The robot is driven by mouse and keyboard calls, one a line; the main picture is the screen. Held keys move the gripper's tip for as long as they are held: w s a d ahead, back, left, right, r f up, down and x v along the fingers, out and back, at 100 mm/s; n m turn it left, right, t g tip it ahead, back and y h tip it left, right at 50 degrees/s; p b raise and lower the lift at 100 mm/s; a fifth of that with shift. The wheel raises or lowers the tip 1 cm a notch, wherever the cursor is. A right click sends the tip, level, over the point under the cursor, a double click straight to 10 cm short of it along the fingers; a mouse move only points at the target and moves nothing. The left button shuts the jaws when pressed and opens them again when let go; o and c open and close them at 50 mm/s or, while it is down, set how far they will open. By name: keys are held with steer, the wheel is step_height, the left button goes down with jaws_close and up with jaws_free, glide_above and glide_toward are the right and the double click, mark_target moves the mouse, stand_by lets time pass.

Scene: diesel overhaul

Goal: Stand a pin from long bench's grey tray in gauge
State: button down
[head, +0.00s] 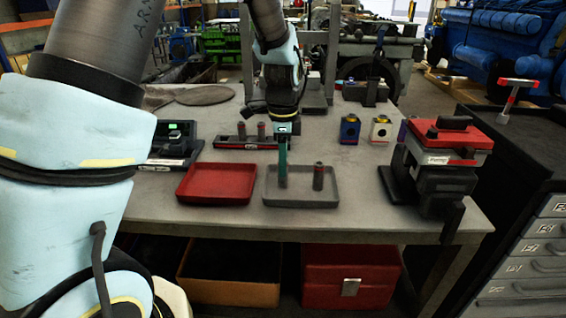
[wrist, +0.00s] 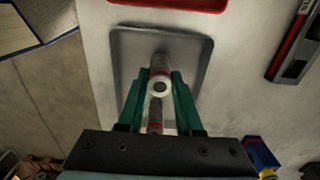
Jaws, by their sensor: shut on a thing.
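The grey tray (head: 345,200) lies near the front edge of the long bench and also shows in the wrist view (wrist: 125,45). My gripper (head: 283,175), with teal fingers, points down into its left part. In the wrist view the fingers are shut on an upright pin (wrist: 160,86) with a pale ringed top and reddish band. In the head view the fingers mostly hide this pin. A second pin (head: 318,177) stands in the tray to the right. The gauge (head: 228,142), a dark bar with red marking, lies behind the trays, with two pins standing at it.
A red tray (head: 216,184) sits left of the grey tray. A red-topped black fixture (head: 445,160) stands at the bench's right end. Bench surface between the trays and blocks is clear.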

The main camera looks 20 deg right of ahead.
steer(key=shift+r+p, duration=1.7)
steer(key=shift+r, duration=0.75)
